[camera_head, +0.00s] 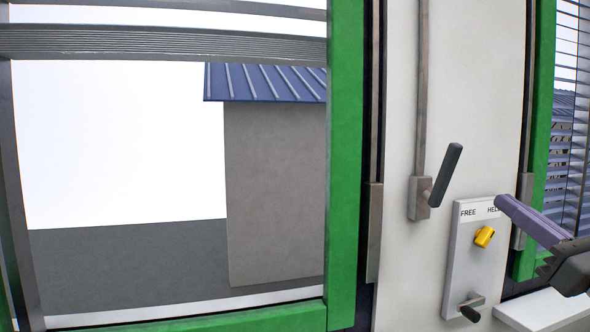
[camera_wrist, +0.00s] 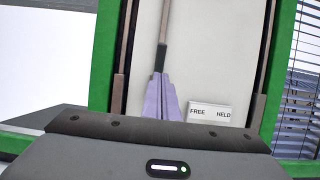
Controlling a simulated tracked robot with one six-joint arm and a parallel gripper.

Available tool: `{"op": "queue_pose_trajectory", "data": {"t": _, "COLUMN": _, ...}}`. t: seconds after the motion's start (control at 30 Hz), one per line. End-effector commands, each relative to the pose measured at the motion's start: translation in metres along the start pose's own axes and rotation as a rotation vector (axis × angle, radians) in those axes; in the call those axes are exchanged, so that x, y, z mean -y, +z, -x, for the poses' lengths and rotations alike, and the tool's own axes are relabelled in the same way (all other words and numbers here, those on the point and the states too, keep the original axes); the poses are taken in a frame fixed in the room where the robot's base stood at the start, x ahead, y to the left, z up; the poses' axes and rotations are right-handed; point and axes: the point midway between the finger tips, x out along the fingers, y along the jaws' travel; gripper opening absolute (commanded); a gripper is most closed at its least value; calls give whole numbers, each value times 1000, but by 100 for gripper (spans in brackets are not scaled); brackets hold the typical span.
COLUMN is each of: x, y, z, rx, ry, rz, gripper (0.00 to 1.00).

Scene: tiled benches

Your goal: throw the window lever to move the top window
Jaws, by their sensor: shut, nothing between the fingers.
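The window lever (camera_head: 447,175) has a dark handle tilted up and to the right from a grey bracket, below a vertical rod on the white wall post. In the wrist view its dark handle (camera_wrist: 162,58) appears just above my fingertips; contact cannot be told. My gripper (camera_head: 503,201) has lilac fingers, shut and empty, right of the lever and in front of the panel's right edge. The fingers also show in the wrist view (camera_wrist: 159,82). The green-framed window (camera_head: 345,150) is left of the post; its top is cut off.
Below the lever, a panel (camera_head: 457,255) marked FREE and HELD carries a yellow knob (camera_head: 484,237) and a dark crank handle (camera_head: 470,309). A second green-framed window with blinds (camera_head: 567,120) is at right. A white ledge (camera_head: 545,310) juts out below it.

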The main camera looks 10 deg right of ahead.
Motion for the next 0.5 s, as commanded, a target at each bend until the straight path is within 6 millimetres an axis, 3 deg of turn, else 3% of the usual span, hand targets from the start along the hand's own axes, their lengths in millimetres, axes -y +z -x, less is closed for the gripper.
{"op": "queue_pose_trajectory", "data": {"t": 0.5, "x": 0, "y": 0, "z": -63, "rx": 0, "ry": 2, "rz": -1, "gripper": 0}}
